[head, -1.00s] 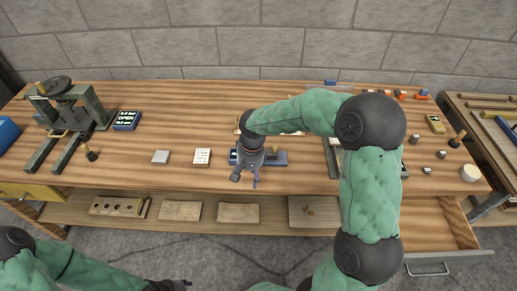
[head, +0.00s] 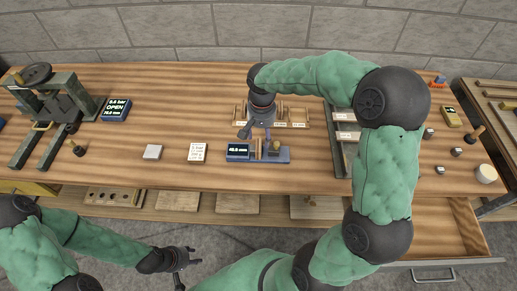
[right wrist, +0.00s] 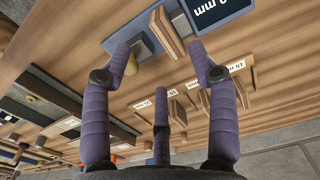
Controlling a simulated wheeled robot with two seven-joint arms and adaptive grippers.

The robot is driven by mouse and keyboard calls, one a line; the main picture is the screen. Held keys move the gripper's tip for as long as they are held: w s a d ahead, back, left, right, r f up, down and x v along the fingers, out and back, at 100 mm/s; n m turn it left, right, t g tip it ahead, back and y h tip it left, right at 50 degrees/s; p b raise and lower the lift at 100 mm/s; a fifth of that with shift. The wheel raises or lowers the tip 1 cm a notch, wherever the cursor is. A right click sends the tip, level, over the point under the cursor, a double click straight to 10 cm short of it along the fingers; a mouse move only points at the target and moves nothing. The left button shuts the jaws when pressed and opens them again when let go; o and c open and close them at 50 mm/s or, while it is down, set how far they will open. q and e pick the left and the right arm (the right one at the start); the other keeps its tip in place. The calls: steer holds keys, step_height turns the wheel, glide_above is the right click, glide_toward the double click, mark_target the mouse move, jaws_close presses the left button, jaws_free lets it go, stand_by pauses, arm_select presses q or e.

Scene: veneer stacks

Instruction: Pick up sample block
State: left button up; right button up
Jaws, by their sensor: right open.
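A blue gauge (head: 236,158) with a lit display sits at the front middle of the bench. A thin upright wooden piece (head: 258,148), perhaps the sample block, stands on it; it also shows in the right wrist view (right wrist: 167,34). My right gripper (head: 256,133) is open and empty, just behind and above the gauge. In the right wrist view its fingers (right wrist: 160,75) are spread, with the wooden piece beyond them. My left gripper (head: 182,266) is open and empty, in front of the bench.
A rack (head: 293,125) with labelled slots stands behind the gauge. A press (head: 52,100) stands far left. An open drawer (head: 440,240) juts out at right front.

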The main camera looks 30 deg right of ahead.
mark_target(260, 145)
steer(key=shift+f, duration=0.6)
steer(key=f, duration=0.1)
steer(key=f+b, duration=0.1)
steer(key=f, duration=0.1)
steer(key=f+b, duration=0.1)
steer(key=f, duration=0.1)
steer(key=shift+w+f, duration=0.1)
steer(key=shift+w, duration=0.25)
steer(key=c, duration=1.1)
